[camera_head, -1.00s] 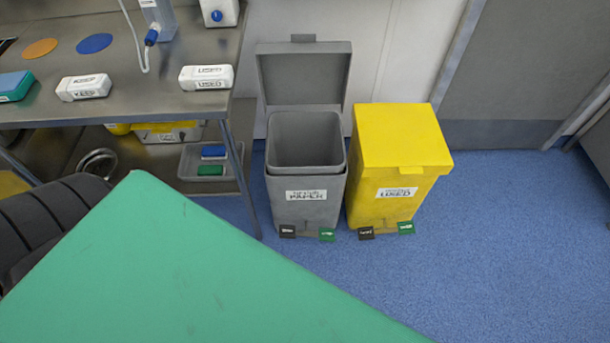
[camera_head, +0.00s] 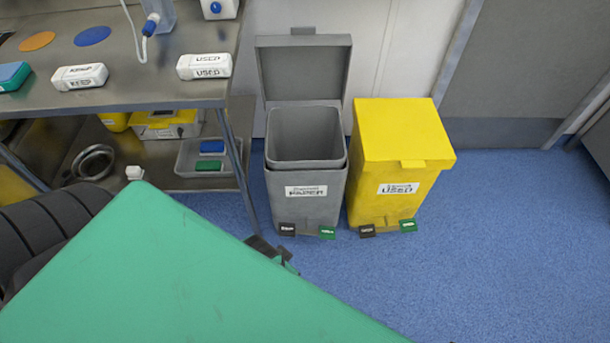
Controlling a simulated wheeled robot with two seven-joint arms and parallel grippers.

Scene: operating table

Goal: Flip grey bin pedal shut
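The grey bin (camera_head: 308,200) stands on the blue floor with its lid (camera_head: 304,70) raised upright behind its mouth. At its front foot are a black pedal (camera_head: 287,230) and a green pedal (camera_head: 328,232), with labels too small to read. A dark part shows past the edge of the green surface, just below left of the black pedal. It may be the tip of one of my grippers, but most of it is hidden. I cannot tell which arm it belongs to, or whether it touches the pedal. No gripper fingers show clearly.
A yellow bin (camera_head: 395,170), lid shut, stands close to the right, with its own pedals. A metal table (camera_head: 150,98) with a lower shelf is at the left. A large green surface (camera_head: 170,280) fills the front and blocks the view. Floor at the right is clear.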

